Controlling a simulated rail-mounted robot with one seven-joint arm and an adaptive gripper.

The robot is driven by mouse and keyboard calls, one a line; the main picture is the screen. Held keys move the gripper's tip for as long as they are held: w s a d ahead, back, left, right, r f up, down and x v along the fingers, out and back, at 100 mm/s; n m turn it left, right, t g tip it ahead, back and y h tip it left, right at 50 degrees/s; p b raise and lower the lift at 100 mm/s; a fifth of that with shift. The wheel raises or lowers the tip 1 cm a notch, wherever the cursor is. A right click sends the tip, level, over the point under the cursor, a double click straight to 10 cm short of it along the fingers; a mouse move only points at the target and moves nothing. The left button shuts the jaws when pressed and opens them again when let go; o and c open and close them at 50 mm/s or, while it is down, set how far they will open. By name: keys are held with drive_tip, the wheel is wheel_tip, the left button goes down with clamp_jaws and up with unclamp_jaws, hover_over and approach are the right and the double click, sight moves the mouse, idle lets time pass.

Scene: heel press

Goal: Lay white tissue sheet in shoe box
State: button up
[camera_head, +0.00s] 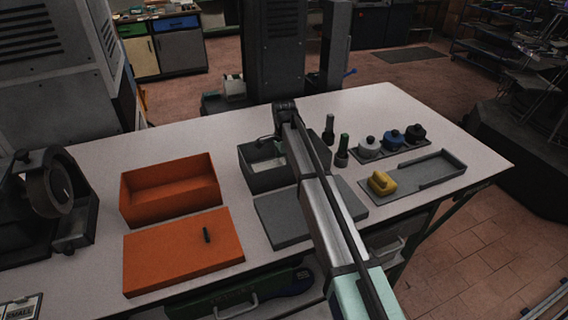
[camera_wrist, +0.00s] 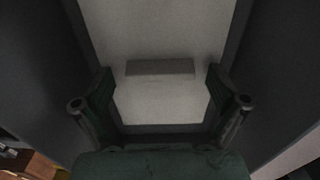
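The open dark grey box (camera_head: 268,182) stands mid-table, partly behind my arm. A white sheet (camera_head: 268,164) shows inside it. In the wrist view the white sheet (camera_wrist: 160,105) lies flat between the box's dark walls (camera_wrist: 252,60). A small grey raised bar or tab (camera_wrist: 160,68) sits on the sheet. My gripper (camera_wrist: 160,80) points down into the box. Its two fingers stand apart on either side of the bar, with a visible gap at each side, so it looks open and empty. In the head view my arm hides most of the gripper.
An open orange box (camera_head: 170,198) and an orange lid (camera_head: 183,250) lie left. A grey lid (camera_head: 280,220) lies in front of the grey box. At right are a grey tray (camera_head: 440,168), a yellow block (camera_head: 381,183), several bottles (camera_head: 392,138) and dark tools (camera_head: 342,150). A machine (camera_head: 50,200) stands far left.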

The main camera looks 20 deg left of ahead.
drive_tip(key=shift+r, duration=0.1)
wheel_tip(320, 180, up, 12)
drive_tip(key=b, duration=0.3)
idle(0.3)
